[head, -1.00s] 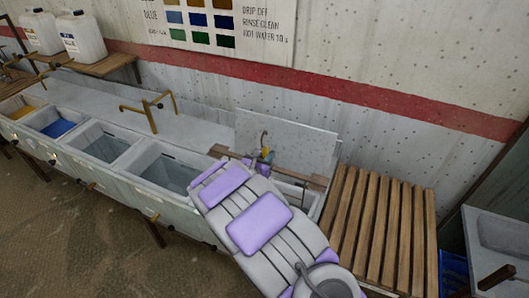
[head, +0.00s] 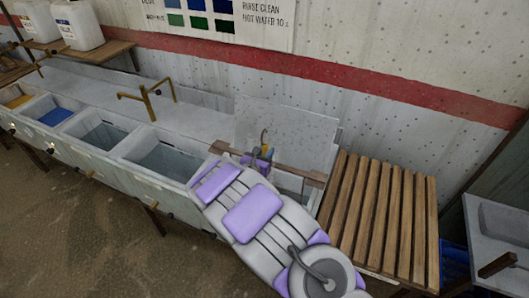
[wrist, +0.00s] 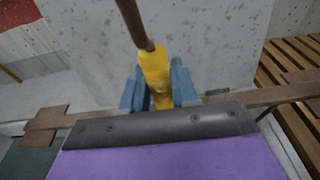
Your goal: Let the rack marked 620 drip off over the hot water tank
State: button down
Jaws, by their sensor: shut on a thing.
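My gripper (wrist: 158,92) is shut on the yellow grip (wrist: 154,68) of a rack; a brown hook (wrist: 134,22) rises above the grip. The rack's wooden crossbar (wrist: 60,121) runs below the fingers and sticks out on both sides. In the head view the crossbar (head: 300,174) lies across or just above the rightmost basin (head: 312,198) of the trough; I cannot tell whether it touches the rim. My arm hides most of that basin and whatever hangs below the bar. No 620 mark is readable, and no label names the hot water tank.
Left of my arm are two grey-water basins, a blue one (head: 57,117) and a yellow one (head: 17,101). A brass tap (head: 148,101) stands behind them. A pale panel (head: 285,128) stands behind the rack. A slatted wooden bench (head: 380,215) is at right, with a sink (head: 500,235) beyond.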

notch_tip(320, 180, up, 18)
jog(key=p, duration=0.9)
jog(key=shift+r+p, duration=0.15)
jog(key=shift+p, duration=0.15)
dwell(4.4)
